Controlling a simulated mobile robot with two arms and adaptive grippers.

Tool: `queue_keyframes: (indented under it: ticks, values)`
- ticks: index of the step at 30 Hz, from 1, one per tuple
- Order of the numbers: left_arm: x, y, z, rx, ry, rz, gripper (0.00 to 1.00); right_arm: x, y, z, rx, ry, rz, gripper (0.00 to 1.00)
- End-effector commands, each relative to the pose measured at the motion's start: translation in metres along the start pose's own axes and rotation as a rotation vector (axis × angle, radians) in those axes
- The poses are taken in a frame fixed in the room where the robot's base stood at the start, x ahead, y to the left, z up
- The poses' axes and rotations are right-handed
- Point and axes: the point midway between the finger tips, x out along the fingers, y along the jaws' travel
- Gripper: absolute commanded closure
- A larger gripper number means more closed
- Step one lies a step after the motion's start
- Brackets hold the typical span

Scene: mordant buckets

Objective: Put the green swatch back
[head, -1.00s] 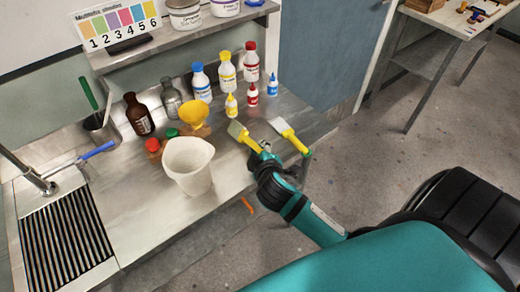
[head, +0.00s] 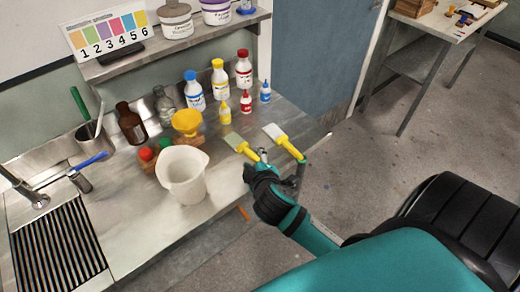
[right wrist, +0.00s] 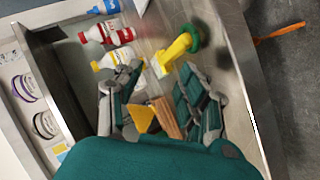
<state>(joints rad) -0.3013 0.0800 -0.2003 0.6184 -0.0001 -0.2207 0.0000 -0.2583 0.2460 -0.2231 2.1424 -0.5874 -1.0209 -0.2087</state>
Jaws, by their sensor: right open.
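I cannot make out a loose green swatch in either view. A card of coloured swatches (head: 108,30), numbered along its lower edge, leans on the wall shelf at the upper left, and one of its patches looks greenish. My right gripper (head: 262,158) is over the right part of the steel counter, at the handle of a yellow brush with dull olive bristles (head: 234,141). In the right wrist view its fingers (right wrist: 160,105) are spread apart, with a yellow and brown piece between or beneath them. Contact cannot be told. My left gripper is not in view.
A white jug (head: 183,178), a yellow funnel (head: 187,122) and several bottles crowd the counter (head: 125,205). The sink drainer (head: 58,250) is at left. The counter's front edge is near.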

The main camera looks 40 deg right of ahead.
Motion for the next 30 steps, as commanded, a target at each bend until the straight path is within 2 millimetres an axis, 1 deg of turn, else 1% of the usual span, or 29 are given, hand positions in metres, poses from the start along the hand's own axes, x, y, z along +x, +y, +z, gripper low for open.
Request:
queue_keyframes:
  ticks: [1, 6, 9, 13, 15, 18, 30]
  values:
    - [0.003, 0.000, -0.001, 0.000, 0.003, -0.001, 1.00, -0.011, -0.002, 0.001, 0.004, 0.002, -0.001, 0.60]
    - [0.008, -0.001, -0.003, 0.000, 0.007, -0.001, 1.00, -0.049, -0.002, 0.001, 0.003, 0.002, -0.003, 0.60]
    - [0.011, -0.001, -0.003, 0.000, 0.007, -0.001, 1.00, -0.069, -0.002, 0.001, 0.003, 0.000, -0.003, 0.60]
    - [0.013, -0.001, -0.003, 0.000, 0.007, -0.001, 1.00, -0.087, -0.002, 0.000, 0.001, 0.000, -0.002, 0.60]
    - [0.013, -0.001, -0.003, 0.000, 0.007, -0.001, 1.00, -0.093, -0.001, 0.000, 0.001, 0.000, -0.002, 0.60]
    - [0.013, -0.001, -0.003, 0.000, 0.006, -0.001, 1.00, -0.098, 0.000, 0.000, 0.001, 0.000, 0.000, 0.60]
    - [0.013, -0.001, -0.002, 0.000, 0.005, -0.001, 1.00, -0.099, 0.000, 0.000, 0.001, 0.000, 0.000, 0.60]
